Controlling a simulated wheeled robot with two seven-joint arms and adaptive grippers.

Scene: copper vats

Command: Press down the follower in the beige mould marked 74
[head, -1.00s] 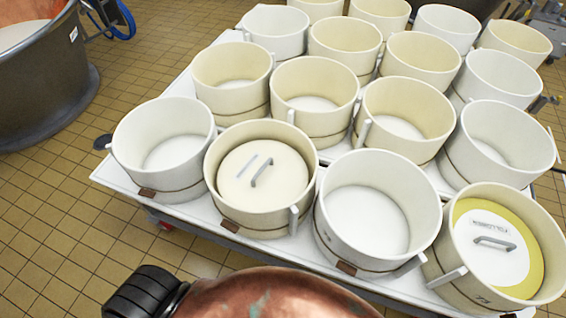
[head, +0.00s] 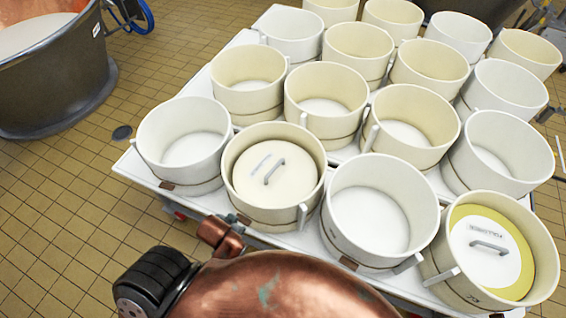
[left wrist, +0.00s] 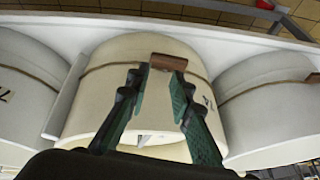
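Two beige moulds in the head view's front row hold a disc with a grey handle. One beige mould (head: 250,203) is second from the left, with a cream follower (head: 275,172) low inside its rim. The other beige mould (head: 462,288) is at the right end, with a white follower (head: 490,250) on a yellow surface. I cannot read for sure which is marked 74. My left gripper (head: 238,219) is at the near table edge, in front of the first. In the left wrist view its fingers (left wrist: 158,80) are apart and empty, before a beige mould (left wrist: 110,55) with a brown tag. My right gripper is out of view.
White moulds (head: 380,160) (head: 150,135) stand close beside the first beige one. Several empty moulds fill the white table (head: 140,172) behind. A dark vat (head: 60,90) stands at upper left. The tiled floor (head: 60,200) at left is clear.

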